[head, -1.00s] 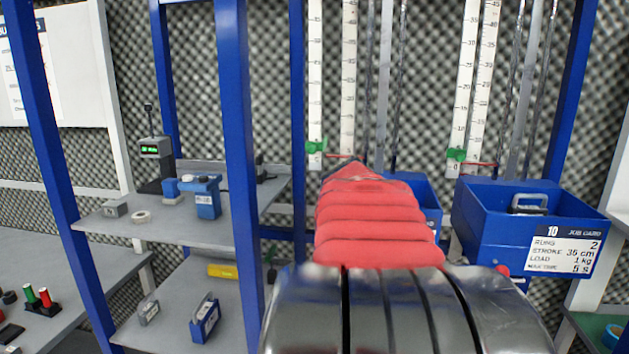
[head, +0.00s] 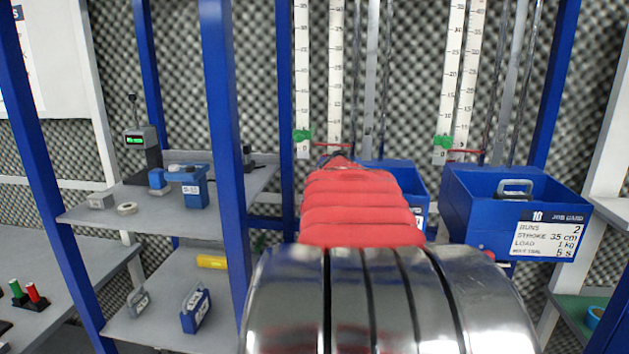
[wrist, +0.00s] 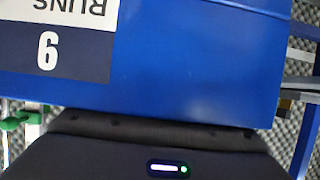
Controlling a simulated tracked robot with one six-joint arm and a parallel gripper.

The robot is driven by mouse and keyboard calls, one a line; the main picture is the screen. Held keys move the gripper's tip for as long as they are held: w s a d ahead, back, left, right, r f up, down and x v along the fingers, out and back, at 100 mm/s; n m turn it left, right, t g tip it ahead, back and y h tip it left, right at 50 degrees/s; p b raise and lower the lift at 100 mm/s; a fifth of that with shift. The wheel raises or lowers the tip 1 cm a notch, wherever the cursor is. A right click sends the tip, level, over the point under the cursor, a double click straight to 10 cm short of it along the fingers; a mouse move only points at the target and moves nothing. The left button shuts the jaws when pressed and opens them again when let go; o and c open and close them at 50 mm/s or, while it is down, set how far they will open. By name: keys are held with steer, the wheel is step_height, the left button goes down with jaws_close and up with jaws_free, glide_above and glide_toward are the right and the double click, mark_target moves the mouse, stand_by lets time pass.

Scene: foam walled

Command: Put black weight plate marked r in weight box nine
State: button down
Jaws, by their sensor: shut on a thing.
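Weight box nine (head: 410,182) is a blue open-topped box behind my red-sleeved arm in the head view, mostly hidden by it. In the wrist view its blue wall (wrist: 200,55) fills the upper part, with an upside-down 9 on its card (wrist: 48,52). The dark body of my gripper (wrist: 160,150) is at the bottom of the wrist view, close against that wall in the picture. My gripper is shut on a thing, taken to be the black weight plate. The plate and its letter r are hidden, as are the fingertips.
Blue box ten (head: 480,215), with its job card, stands to the right. Two pairs of white scales (head: 335,80) rise behind the boxes. A blue post (head: 225,150) and a grey shelf (head: 150,215) with small blue items are on the left.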

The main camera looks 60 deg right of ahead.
steer(key=shift+f, duration=0.2)
steer(key=c, duration=1.5)
jaws_free()
steer(key=shift+f, duration=0.35)
steer(key=shift+r, duration=0.15)
